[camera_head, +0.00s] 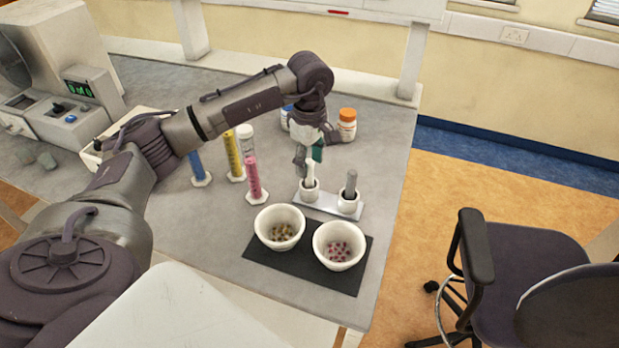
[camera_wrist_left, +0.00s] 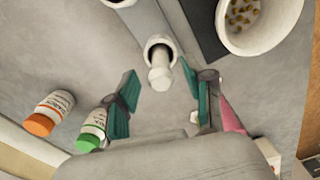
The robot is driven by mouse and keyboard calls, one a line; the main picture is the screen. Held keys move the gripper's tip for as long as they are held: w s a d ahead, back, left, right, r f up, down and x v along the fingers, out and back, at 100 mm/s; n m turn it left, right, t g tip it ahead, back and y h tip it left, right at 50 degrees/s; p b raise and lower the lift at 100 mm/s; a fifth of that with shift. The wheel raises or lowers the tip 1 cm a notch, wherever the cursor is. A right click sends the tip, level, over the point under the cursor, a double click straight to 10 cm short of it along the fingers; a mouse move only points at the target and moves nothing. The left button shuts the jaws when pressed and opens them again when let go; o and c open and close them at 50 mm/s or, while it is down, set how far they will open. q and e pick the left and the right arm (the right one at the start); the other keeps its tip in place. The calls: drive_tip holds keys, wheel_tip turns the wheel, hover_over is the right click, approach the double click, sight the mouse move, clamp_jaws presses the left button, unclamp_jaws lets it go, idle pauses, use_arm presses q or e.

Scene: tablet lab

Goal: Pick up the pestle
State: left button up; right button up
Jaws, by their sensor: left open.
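A white pestle (camera_head: 309,174) stands upright in a white cup on the grey holder (camera_head: 325,204). A grey pestle (camera_head: 350,184) stands in the other cup of that holder. My left gripper (camera_head: 308,152) is open above and just behind the white pestle in the head view. In the left wrist view the white pestle (camera_wrist_left: 160,77) shows between and slightly beyond the green fingertips of my left gripper (camera_wrist_left: 165,90), with no finger seen touching it. The grey pestle is not clear in the wrist view. My right gripper is not in view.
Two white mortars, one with yellowish pellets (camera_head: 279,228) and one with pink pellets (camera_head: 340,246), stand on a black mat (camera_head: 262,262). Pink (camera_head: 254,180), yellow (camera_head: 235,156) and blue (camera_head: 198,168) cylinders stand left of the holder. An orange-capped bottle (camera_head: 347,124) stands behind the gripper.

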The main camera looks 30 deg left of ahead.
sight(309, 173)
use_arm(q)
wheel_tip(309, 173, down, 4)
drive_tip(key=shift+r+p, duration=0.25)
drive_tip(key=shift+p, duration=0.5)
drive_tip(key=shift+f, duration=0.3)
drive_tip(key=shift+c, duration=0.6)
clamp_jaws()
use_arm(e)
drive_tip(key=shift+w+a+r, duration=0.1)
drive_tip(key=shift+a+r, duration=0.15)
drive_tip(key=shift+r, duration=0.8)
